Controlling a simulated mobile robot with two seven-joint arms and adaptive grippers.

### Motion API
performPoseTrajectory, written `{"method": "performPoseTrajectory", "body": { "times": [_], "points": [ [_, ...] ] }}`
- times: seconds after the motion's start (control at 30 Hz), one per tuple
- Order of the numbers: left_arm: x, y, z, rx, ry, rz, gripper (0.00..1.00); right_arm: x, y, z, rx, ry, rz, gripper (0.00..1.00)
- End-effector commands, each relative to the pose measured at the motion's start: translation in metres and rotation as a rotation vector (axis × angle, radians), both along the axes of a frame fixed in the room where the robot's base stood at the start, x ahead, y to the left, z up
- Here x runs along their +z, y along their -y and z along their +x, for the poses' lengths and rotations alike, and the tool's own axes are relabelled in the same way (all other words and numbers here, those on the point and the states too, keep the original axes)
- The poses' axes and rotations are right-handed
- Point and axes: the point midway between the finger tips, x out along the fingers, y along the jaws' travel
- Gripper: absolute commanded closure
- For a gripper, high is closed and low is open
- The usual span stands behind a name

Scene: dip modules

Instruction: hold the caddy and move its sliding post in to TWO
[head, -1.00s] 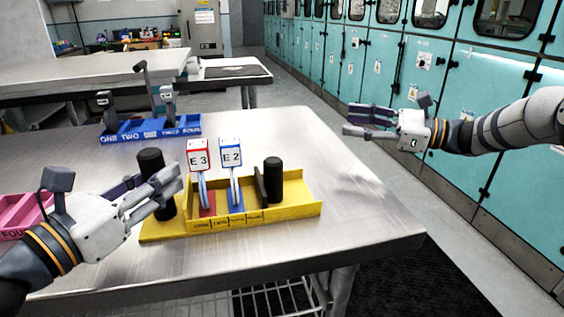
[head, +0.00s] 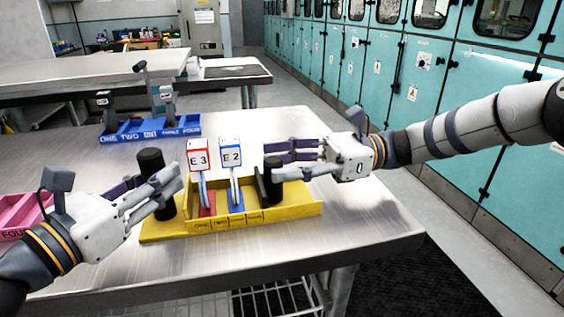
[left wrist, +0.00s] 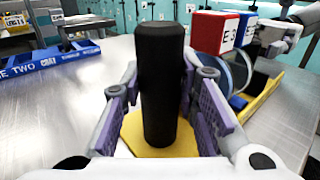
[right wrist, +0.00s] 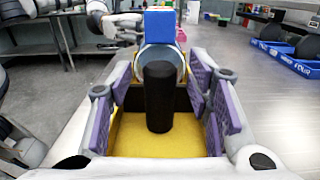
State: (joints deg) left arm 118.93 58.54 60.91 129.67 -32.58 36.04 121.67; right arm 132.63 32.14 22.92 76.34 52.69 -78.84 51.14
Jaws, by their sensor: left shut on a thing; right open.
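The yellow caddy (head: 275,214) lies on the metal table, its front marked with slot names. My left gripper (head: 160,183) is shut on the black upright post (head: 151,161) at its left end; that post (left wrist: 160,85) stands between the finger pads in the left wrist view. The black sliding post (head: 274,187), with a dark upright plate (head: 262,187) on its left, stands towards the caddy's right end. My right gripper (head: 278,163) is open, its fingers reaching around the sliding post. In the right wrist view the post (right wrist: 159,97) stands between the pads, with gaps on both sides.
A red E3 module (head: 200,155) and a blue E2 module (head: 231,155) stand in the caddy, left of the plate. A blue caddy (head: 150,130) lies behind and a pink one (head: 18,215) at the left. The table right of the yellow caddy is clear.

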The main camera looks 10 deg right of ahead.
Motion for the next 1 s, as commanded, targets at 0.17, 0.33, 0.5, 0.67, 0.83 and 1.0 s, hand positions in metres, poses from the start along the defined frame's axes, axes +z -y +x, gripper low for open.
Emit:
{"method": "performPoseTrajectory", "body": {
  "times": [0.17,0.33,0.5,0.67,0.83,1.0],
  "points": [
    [-0.001,0.000,0.000,0.001,-0.004,0.000,1.00,0.000,-0.004,0.000,0.000,-0.001,0.000,0.54],
    [-0.001,0.000,0.000,0.001,-0.004,0.000,1.00,0.000,-0.004,0.000,-0.001,-0.001,0.000,0.65],
    [-0.002,0.000,0.000,0.001,-0.004,0.000,1.00,0.000,-0.004,0.000,-0.001,-0.001,0.000,1.00],
    [-0.002,0.000,0.000,0.001,-0.004,0.000,1.00,0.000,-0.004,0.000,-0.001,-0.001,0.000,1.00],
    [-0.002,0.000,0.000,0.000,-0.004,0.000,1.00,-0.001,-0.021,0.000,0.002,-0.001,0.000,1.00],
    [-0.002,0.000,0.000,0.000,-0.004,0.000,1.00,-0.001,-0.031,0.000,0.001,-0.001,-0.001,1.00]
  ]
}}
